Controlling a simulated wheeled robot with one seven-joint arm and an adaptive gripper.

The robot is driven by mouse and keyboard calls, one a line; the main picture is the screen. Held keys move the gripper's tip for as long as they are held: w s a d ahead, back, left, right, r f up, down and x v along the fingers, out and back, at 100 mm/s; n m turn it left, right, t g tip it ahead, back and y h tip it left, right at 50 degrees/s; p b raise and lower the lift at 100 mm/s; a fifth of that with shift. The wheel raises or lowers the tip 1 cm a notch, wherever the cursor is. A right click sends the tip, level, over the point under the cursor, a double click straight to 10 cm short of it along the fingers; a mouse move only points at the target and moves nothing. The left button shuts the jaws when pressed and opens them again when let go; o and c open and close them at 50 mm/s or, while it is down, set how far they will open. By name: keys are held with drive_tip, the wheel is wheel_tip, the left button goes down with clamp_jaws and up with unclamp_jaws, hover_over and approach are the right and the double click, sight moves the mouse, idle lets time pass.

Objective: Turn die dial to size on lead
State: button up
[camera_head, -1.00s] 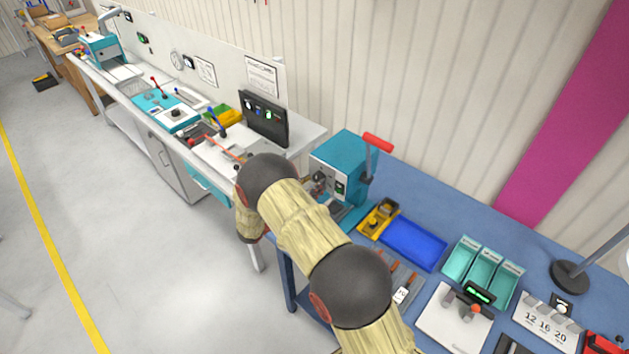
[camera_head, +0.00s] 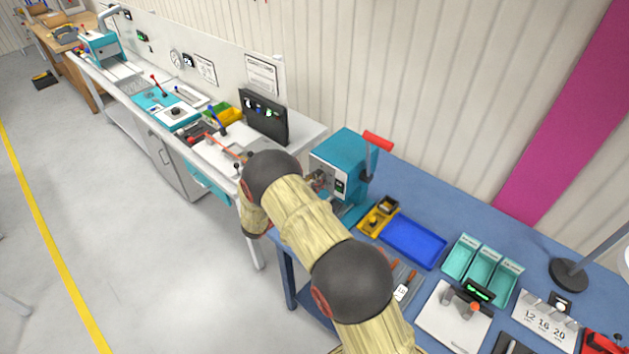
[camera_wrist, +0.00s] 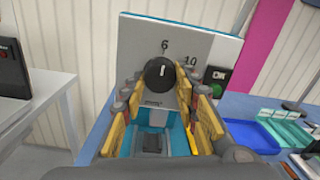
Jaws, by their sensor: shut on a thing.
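The die dial (camera_wrist: 159,74) is a round black knob with a white mark on the grey front plate of the teal machine (camera_head: 342,158). In the wrist view the mark points almost straight up, near the printed 6 (camera_wrist: 164,44); a printed 10 (camera_wrist: 190,61) is at the upper right. My gripper (camera_wrist: 163,92) is shut on the dial, with its fingers on the left and right sides. Part of the plate is hidden behind the fingers. A white tag (camera_head: 402,292) lies by orange-handled tools in the head view; its writing is too small to read surely.
A red-handled lever (camera_head: 378,143) stands on the machine's right side. A white bench (camera_head: 310,137) with a black panel (camera_head: 263,117) stands at the left.

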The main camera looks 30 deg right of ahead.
drive_tip(key=c, duration=0.3)
drive_tip(key=shift+m+b, duration=0.4)
drive_tip(key=shift+b, duration=0.15)
drive_tip(key=shift+c, duration=0.2)
drive_tip(key=m+b, duration=1.1)
drive_tip(key=b, duration=0.7)
drive_tip(key=m+b, duration=1.1)
drive_tip(key=b, duration=0.8)
drive_tip(key=shift+w+r+t+y, duration=0.1)
drive_tip(key=shift+r+t+y, duration=0.05)
drive_tip(key=shift+t+y, duration=0.25)
drive_tip(key=shift+r+m, duration=0.1)
drive_tip(key=shift+m, duration=0.3)
drive_tip(key=o, duration=1.2)
drive_tip(key=shift+c, duration=0.2)
